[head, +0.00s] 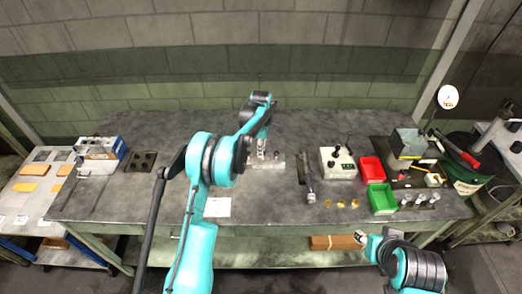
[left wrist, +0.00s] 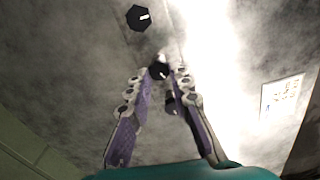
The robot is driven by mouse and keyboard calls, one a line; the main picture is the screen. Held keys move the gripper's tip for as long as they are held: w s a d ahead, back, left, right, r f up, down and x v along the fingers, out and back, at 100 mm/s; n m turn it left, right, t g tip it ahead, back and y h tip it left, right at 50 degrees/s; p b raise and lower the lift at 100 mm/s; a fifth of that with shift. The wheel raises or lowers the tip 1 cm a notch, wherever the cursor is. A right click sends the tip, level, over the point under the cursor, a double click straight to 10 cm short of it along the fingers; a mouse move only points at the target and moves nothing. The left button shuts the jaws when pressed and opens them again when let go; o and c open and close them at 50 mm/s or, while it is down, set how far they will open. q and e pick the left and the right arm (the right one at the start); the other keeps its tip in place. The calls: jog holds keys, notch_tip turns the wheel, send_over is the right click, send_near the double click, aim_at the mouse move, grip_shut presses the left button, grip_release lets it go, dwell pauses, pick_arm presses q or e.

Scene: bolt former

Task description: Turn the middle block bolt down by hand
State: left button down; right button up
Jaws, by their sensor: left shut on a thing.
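A pale metal block (head: 268,164) lies near the middle of the bench. In the left wrist view three dark bolt heads stand in a line: a far bolt (left wrist: 138,17), a middle bolt (left wrist: 158,70) and a near bolt (left wrist: 172,106). My left gripper (left wrist: 160,74) reaches down over the block, its fingertips shut on the middle bolt. The near bolt shows between the spread finger bases, apart from them. In the head view the left gripper (head: 262,150) partly covers the block.
A white sheet (head: 217,207) lies on the bench before the block. A white control box (head: 338,162), a red bin (head: 373,169) and a green bin (head: 382,198) stand to the right. A dark plate with holes (head: 142,161) and a blue-white box (head: 101,148) are at left.

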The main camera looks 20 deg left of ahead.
pick_arm(q)
jog(key=m, duration=0.3)
jog(key=shift+m, duration=0.3)
jog(key=m, duration=0.3)
jog(key=shift+w+m+b, duration=0.15)
jog(key=shift+m+b, duration=0.15)
jog(key=shift+b, duration=0.1)
jog(key=m, duration=0.3)
jog(key=shift+w+m, duration=0.1)
jog(key=shift+m, duration=0.3)
jog(key=m, duration=0.4)
jog(key=shift+d, duration=0.15)
jog(key=m, duration=0.4)
jog(key=shift+b, duration=0.3)
jog(key=m, duration=0.4)
jog(key=shift+d+r+m, duration=0.1)
jog(key=shift+d+m, duration=0.05)
jog(key=shift+m, duration=0.15)
jog(key=m, duration=0.4)
jog(key=shift+d, duration=0.1)
jog(key=shift+m, duration=1.9)
